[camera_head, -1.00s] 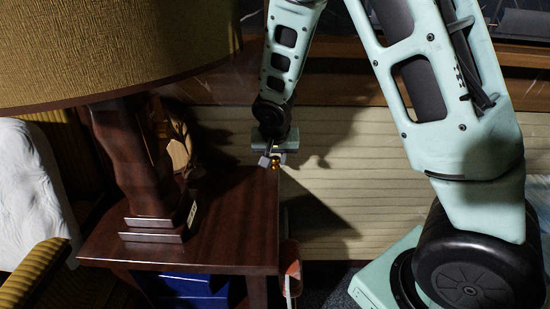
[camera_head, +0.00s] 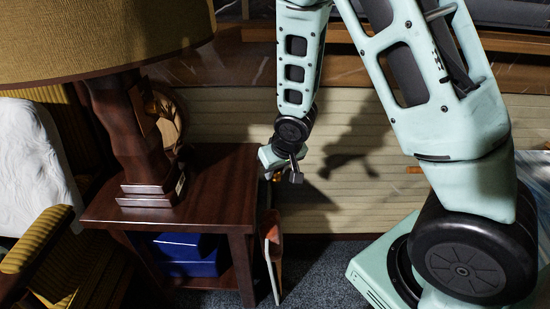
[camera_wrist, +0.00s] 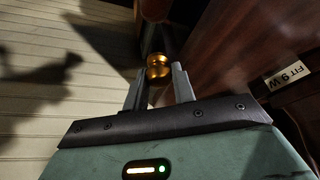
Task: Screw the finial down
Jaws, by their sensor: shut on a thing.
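A brass-coloured rounded finial (camera_wrist: 158,68) sits between the two grey fingertips of my gripper (camera_wrist: 159,78) in the wrist view, and the fingers are shut on it. In the head view my gripper (camera_head: 282,174) hangs beside the right edge of the small table, and the finial cannot be made out there. The table lamp, with a dark wooden body (camera_head: 127,130) and a tan shade (camera_head: 95,35), stands on the table; its top is out of view.
The dark wooden side table (camera_head: 222,190) has blue boxes (camera_head: 185,255) on its lower shelf. A reddish flat object (camera_head: 272,238) leans by its right leg. A striped armchair (camera_head: 40,245) stands at left. A labelled wooden surface (camera_wrist: 270,85) is close on the right in the wrist view.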

